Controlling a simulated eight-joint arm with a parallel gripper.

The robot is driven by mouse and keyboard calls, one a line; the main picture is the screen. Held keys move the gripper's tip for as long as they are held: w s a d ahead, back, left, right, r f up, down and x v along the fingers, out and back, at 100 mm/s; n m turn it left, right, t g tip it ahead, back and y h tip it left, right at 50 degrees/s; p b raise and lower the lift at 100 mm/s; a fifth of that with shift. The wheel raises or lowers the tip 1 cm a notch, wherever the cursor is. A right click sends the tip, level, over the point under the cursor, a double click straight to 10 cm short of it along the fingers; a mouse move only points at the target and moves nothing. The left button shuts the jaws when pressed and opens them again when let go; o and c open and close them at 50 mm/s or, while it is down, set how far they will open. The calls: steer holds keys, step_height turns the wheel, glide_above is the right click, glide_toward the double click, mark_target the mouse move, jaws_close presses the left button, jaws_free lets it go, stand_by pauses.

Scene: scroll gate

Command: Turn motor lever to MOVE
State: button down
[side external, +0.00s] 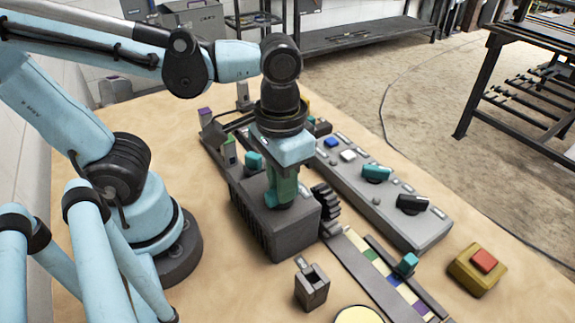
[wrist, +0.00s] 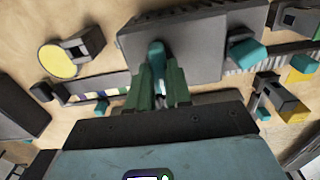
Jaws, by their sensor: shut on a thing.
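The grey ribbed motor box (side external: 290,226) stands on the table beside a dark gear. My gripper (side external: 284,200) points down onto the top of this box. In the wrist view, its green fingers (wrist: 159,78) are shut on a teal lever (wrist: 156,52) standing on the box top (wrist: 192,45). No MOVE mark can be read, so the lever's setting cannot be told.
A second teal handle (side external: 253,161) is beside the box's far end. A long grey panel (side external: 390,204) with knobs and buttons lies to the right. A coloured strip with a teal slider (side external: 407,264), a small grey block (side external: 311,287) and a red button (side external: 484,260) are nearer the front.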

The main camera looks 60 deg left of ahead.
steer(key=shift+m, duration=0.3)
steer(key=m, duration=0.3)
steer(key=shift+m, duration=0.4)
steer(key=m, duration=0.4)
steer(key=shift+m, duration=0.3)
steer(key=m, duration=0.8)
steer(key=shift+m, duration=0.3)
steer(key=c, duration=1)
jaws_free()
steer(key=shift+c, duration=0.2)
